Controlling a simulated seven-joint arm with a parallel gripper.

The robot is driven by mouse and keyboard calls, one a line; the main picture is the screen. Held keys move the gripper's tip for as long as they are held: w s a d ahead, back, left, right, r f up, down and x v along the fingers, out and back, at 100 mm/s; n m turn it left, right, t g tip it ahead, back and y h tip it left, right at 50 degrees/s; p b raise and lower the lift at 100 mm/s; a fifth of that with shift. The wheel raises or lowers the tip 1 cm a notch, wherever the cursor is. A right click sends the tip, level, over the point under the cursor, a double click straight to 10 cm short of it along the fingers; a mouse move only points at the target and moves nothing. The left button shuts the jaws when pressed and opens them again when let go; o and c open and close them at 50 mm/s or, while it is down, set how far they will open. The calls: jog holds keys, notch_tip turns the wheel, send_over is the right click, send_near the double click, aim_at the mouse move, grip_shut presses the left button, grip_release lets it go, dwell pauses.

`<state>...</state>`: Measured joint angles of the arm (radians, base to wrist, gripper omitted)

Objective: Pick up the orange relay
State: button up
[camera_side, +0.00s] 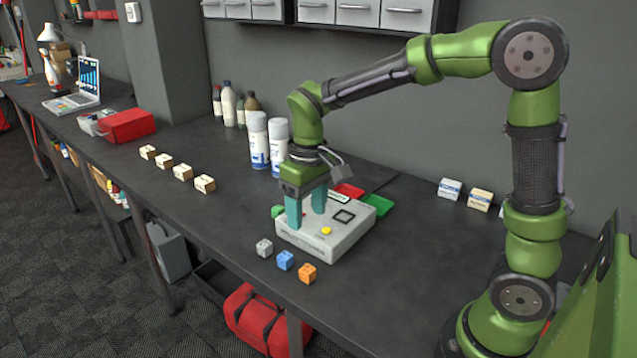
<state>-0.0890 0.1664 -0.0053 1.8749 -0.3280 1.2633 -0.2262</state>
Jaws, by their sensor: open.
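The orange relay (307,273) is a small cube on the dark bench, at the front edge of the bench. It is the rightmost of a row with a blue relay (285,260) and a grey relay (264,248). My gripper (306,213) points down with its teal fingers apart. It is over the left part of a light grey box (345,238), behind and above the relays. I cannot tell whether the fingertips touch the box.
Behind the box lie a red tray (349,191) and a green tray (379,204). Two spray cans (278,146) stand behind my gripper. Several small boxes (183,172) line the bench on the left. Bench right of the orange relay is clear.

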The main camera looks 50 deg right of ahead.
aim_at(308, 269)
jog(key=shift+n, duration=0.3)
jog(key=f, duration=1.6)
jog(key=shift+w+d, duration=0.25)
jog(key=shift+w, duration=0.1)
grip_shut()
